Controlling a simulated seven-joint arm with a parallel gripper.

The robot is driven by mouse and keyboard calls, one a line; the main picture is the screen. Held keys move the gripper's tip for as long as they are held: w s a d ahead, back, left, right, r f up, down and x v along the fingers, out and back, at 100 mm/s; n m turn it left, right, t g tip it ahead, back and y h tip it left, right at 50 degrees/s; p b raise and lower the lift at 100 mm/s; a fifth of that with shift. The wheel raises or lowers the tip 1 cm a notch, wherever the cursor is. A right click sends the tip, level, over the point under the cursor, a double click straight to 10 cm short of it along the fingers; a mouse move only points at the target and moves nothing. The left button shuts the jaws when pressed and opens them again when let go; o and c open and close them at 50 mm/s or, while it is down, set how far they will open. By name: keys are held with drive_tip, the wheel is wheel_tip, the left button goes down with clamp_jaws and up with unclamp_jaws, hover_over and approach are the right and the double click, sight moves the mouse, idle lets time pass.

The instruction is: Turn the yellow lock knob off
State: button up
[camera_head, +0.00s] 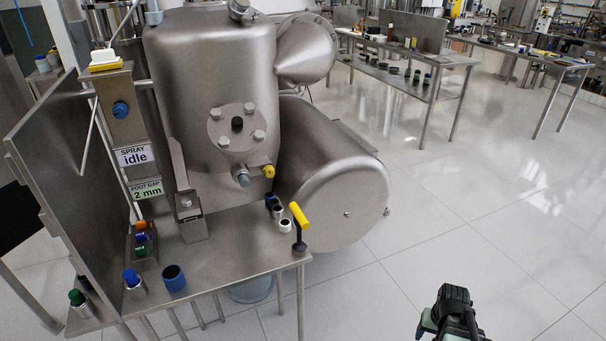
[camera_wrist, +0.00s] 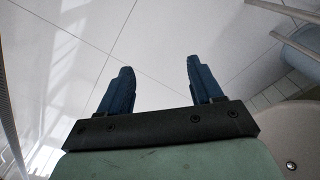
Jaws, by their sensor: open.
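A small yellow knob (camera_head: 269,171) sits on a short fitting low on the front of the steel tank (camera_head: 205,90). A separate yellow T-shaped handle (camera_head: 299,215) stands on a dark stem at the right corner of the steel bench. I cannot tell from its look which position the knob is in. My gripper (camera_head: 447,312) is at the lower right in the head view, over the floor and well apart from the machine. In the wrist view my gripper (camera_wrist: 159,78) is open, with two blue fingers spread and nothing between them. Neither yellow part shows in the wrist view.
The steel bench (camera_head: 225,262) carries blue, green and white-topped parts. A grey bolt fitting (camera_head: 241,177) is close left of the knob. A large steel drum (camera_head: 340,200) bulges out to the right. The tiled floor (camera_head: 450,215) between machine and gripper is clear.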

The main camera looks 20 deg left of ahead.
drive_tip(key=w+a+r+n+t, duration=0.2)
drive_tip(key=w+a+r, duration=0.5)
drive_tip(key=w+a, duration=0.35)
drive_tip(key=n+t+y, duration=0.5)
drive_tip(key=n+y, duration=0.1)
drive_tip(key=n, duration=0.1)
approach(270, 170)
drive_tip(key=x, duration=1)
drive_tip(key=shift+a+f, duration=0.1)
drive_tip(key=c, duration=1)
drive_tip(key=shift+c, duration=0.2)
